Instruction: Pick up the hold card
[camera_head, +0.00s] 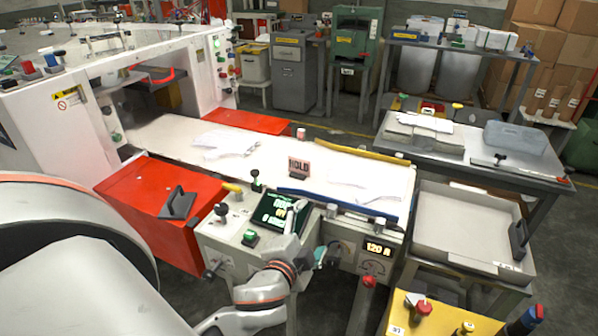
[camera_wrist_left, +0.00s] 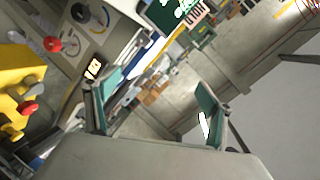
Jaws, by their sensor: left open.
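The hold card (camera_head: 299,166) is a small pinkish card with dark "HOLD" lettering. It stands upright in a dark base on the white conveyor bed (camera_head: 262,160), near its front edge behind the control panel. My left gripper (camera_head: 309,236) is in front of the panel, nearer to me than the card and apart from it. Its teal-padded fingers are spread wide and empty in the left wrist view (camera_wrist_left: 157,98). My right gripper is not in view.
A green-lit screen (camera_head: 284,211) and knobs sit between my left gripper and the card. A blue rail (camera_head: 338,202) runs along the bed's front edge. Crumpled film (camera_head: 226,143) lies left of the card. A grey tray (camera_head: 462,226) stands at the right.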

